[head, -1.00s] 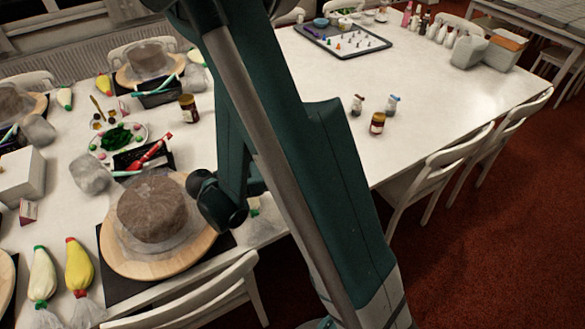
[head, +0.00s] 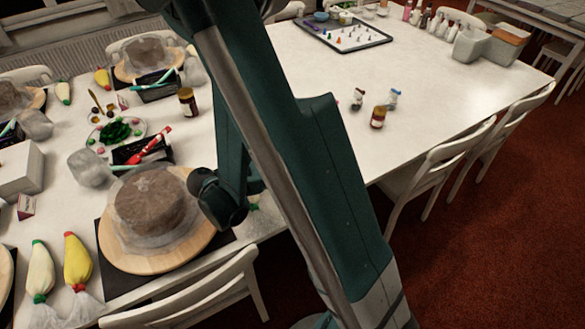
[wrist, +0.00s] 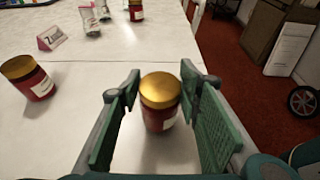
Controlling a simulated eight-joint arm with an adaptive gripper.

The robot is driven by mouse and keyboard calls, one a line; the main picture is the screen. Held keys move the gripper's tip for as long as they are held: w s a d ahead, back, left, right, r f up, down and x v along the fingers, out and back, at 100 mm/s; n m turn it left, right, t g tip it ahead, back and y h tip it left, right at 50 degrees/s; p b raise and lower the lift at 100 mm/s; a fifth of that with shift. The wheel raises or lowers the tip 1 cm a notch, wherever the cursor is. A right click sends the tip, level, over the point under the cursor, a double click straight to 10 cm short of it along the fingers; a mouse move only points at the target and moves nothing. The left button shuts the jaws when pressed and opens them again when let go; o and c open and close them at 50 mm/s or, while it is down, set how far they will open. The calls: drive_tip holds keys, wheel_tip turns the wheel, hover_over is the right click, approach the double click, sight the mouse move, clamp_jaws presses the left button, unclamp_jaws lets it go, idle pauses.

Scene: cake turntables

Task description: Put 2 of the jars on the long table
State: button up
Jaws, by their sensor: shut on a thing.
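In the wrist view a dark red jar with a gold lid (wrist: 161,103) stands upright between the two green finger pads of my gripper (wrist: 162,115), which is shut on it. A second such jar (wrist: 28,78) stands on the white table to the left, and a third (wrist: 136,10) stands farther off near the top. In the head view one jar (head: 187,102) is on the long white table (head: 300,75) left of my arm, and another (head: 377,117) is on its right part. My arm hides the gripper and the held jar in the head view.
Two small shakers (head: 357,99) are close to the right jar. A tray with small pieces (head: 345,36) lies at the back. A cake on a wooden turntable (head: 155,215) is left of my arm.

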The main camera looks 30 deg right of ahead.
drive_tip(key=shift+f+b, duration=0.45)
drive_tip(key=shift+f, duration=0.1)
drive_tip(key=o, duration=1)
drive_tip(key=shift+o, duration=0.2)
drive_tip(key=shift+a, duration=0.1)
drive_tip(key=v, duration=0.7)
drive_tip(key=shift+a, duration=0.15)
drive_tip(key=shift+r, duration=0.1)
